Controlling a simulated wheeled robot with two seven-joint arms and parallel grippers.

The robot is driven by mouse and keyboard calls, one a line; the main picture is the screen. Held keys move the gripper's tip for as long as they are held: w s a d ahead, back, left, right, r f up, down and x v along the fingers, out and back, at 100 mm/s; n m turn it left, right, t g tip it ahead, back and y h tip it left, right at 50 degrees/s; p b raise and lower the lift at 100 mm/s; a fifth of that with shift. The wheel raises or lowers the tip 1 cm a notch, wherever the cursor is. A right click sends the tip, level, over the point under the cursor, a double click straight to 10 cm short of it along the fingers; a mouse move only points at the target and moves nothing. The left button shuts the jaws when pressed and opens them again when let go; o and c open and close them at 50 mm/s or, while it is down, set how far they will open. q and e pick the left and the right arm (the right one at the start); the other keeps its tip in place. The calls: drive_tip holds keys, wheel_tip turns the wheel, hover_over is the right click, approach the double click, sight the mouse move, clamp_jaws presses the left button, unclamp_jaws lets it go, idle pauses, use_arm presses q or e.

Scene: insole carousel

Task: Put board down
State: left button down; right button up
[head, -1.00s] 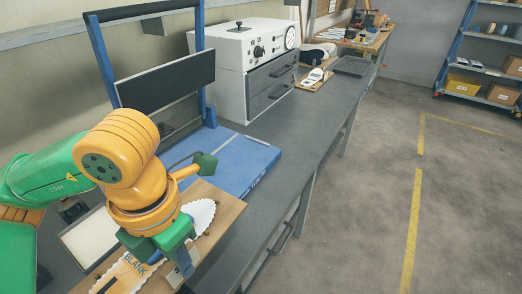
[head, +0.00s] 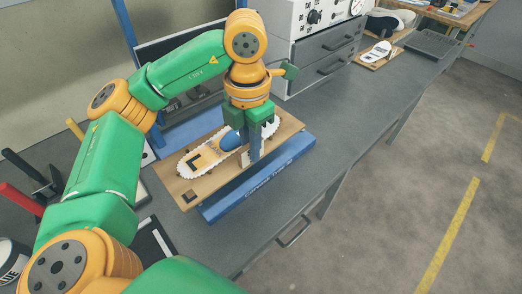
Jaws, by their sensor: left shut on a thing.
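The wooden board (head: 183,192) carries a white, wavy-edged insole shape (head: 195,165) with a blue oval part (head: 230,141) on it. My left gripper (head: 253,156) points down over the right half of the board and is shut on it; the exact grip point is partly hidden by the fingers. The board lies over the blue platform (head: 262,183), whose front edge with white lettering shows below it. I cannot tell whether board and platform touch. My right gripper is not in view.
A white and grey cabinet (head: 325,62) with drawers and a gauge stands behind on the grey bench (head: 365,108). A small board with a white insole (head: 378,53) and a dark tray (head: 432,42) lie further back. The bench right of the platform is clear.

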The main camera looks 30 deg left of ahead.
use_arm(q)
drive_tip(key=w+f, duration=0.3)
drive_tip(key=w+a+f+p, duration=0.1)
drive_tip(key=w+f, duration=0.1)
drive_tip(key=shift+w+f, duration=0.3)
drive_tip(key=shift+w, duration=0.05)
drive_tip(key=f, duration=0.1)
drive_tip(key=f+p, duration=0.2)
drive_tip(key=shift+w+f, duration=0.3)
drive_tip(key=shift+f+b, duration=0.35)
drive_tip(key=shift+f, duration=0.1)
drive_tip(key=c, duration=0.8)
unclamp_jaws()
drive_tip(key=shift+c, duration=0.2)
drive_tip(key=shift+r, duration=0.1)
